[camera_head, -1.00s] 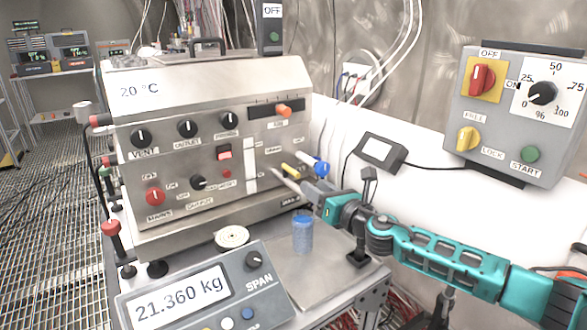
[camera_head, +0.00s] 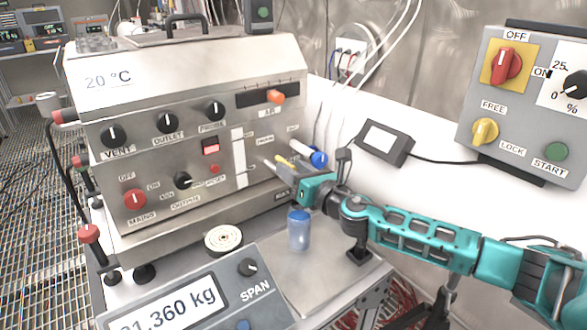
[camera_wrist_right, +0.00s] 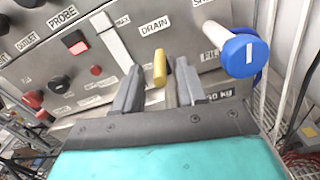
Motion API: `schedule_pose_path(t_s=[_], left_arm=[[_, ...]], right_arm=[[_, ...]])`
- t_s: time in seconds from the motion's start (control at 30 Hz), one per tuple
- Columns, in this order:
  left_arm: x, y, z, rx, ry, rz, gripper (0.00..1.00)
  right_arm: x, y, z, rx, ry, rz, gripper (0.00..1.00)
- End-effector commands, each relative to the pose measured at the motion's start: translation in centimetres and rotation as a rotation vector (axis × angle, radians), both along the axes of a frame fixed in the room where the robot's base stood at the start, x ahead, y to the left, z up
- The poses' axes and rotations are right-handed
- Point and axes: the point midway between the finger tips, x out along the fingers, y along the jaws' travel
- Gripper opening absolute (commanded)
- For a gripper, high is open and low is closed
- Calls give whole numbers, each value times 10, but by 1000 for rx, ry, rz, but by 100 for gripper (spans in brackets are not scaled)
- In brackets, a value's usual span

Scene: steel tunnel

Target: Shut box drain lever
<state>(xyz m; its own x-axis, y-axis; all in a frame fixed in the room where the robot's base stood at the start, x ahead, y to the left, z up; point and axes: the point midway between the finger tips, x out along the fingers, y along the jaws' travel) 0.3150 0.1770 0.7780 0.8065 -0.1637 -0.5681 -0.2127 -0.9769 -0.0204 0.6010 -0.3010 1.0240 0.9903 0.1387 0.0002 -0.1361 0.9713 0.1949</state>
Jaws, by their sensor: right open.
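The drain lever is a short yellow handle (camera_wrist_right: 160,68) under the DRAIN label on the steel box front. It also shows in the head view as a yellow tip (camera_head: 285,167). My right gripper (camera_wrist_right: 158,84) is open, with one grey finger on each side of the yellow lever. I cannot tell whether either finger touches it. In the head view my right gripper (camera_head: 288,174) reaches in from the right at the box's lower right front, and its fingers partly hide the lever. The steel box (camera_head: 190,85) has several dials and labels. My left gripper is not in view.
A blue-capped white handle (camera_wrist_right: 240,55) sticks out just right of the lever. A blue jar (camera_head: 299,230) stands on the steel plate below my right gripper. A scale display (camera_head: 185,305) and a round white disc (camera_head: 223,240) lie in front of the box.

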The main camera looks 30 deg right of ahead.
Motion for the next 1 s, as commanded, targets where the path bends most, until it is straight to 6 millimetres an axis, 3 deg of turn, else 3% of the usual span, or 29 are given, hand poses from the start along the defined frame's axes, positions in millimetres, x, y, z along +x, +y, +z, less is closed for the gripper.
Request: schedule_pose_path(t_s=[0.07,0.47,1.0], left_arm=[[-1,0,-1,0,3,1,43],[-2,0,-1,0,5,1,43],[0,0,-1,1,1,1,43]], right_arm=[[0,0,0,0,0,0,39],[0,0,0,0,0,0,1],[0,5,0,2,-1,-65,0]])
